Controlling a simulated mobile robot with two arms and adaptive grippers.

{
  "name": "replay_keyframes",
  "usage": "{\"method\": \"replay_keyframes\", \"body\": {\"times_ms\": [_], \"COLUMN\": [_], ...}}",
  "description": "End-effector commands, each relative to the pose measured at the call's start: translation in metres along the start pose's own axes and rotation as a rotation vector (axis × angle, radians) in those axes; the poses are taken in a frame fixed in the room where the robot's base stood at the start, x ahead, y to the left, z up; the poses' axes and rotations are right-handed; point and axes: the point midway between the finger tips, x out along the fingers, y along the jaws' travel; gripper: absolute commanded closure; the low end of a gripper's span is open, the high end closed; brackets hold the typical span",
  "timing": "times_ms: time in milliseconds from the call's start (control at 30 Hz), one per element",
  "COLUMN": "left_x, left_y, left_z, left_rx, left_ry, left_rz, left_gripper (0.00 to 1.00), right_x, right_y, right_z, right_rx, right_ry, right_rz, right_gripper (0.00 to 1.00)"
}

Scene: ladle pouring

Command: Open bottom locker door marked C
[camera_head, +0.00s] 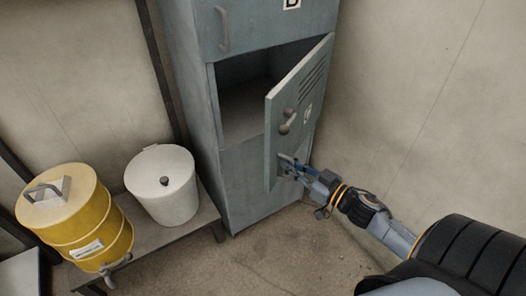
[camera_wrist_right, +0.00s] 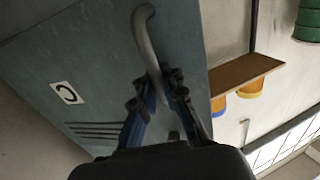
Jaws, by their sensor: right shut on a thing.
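The locker door marked C (camera_head: 300,95) is swung part way open, with its vented outer face and C label turned to the right. The dark inside of the compartment (camera_head: 240,95) shows to its left. My right gripper (camera_head: 287,164) is at the lower free-edge side of the door. In the right wrist view my right gripper (camera_wrist_right: 158,88) is shut on the curved grey door handle (camera_wrist_right: 146,38), with its blue fingers on either side. The C label also shows on the door in that view (camera_wrist_right: 67,93). My left gripper is not in view.
The upper locker door (camera_head: 262,25) is shut. A yellow drum (camera_head: 85,225) and a white lidded bin (camera_head: 163,190) stand on a low bench (camera_head: 205,213) to the left. Bare floor (camera_head: 265,255) lies in front, and a wall (camera_head: 410,80) stands on the right.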

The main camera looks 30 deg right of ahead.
Motion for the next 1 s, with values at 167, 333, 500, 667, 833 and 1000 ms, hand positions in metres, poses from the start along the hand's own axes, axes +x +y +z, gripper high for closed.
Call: {"method": "replay_keyframes", "body": {"times_ms": [167,333,500,667,833,1000], "left_x": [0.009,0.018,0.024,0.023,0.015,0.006], "left_y": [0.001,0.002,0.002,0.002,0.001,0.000], "left_z": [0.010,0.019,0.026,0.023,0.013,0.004], "left_rx": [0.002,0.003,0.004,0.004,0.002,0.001], "left_ry": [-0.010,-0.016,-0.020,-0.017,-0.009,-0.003], "left_rz": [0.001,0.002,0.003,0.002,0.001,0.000], "left_gripper": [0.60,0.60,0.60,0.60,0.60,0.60], "right_x": [-0.052,-0.096,-0.136,-0.165,-0.187,-0.201], "right_y": [0.022,0.049,0.079,0.109,0.135,0.154], "right_z": [0.002,0.001,0.002,0.003,0.004,0.004], "right_rx": [-0.002,-0.002,0.001,-0.001,-0.001,0.001], "right_ry": [-0.011,-0.011,-0.007,-0.006,-0.006,-0.005], "right_rz": [-0.142,-0.273,-0.312,-0.314,-0.315,-0.316], "right_gripper": [1.00,1.00,1.00,1.00,1.00,1.00]}}
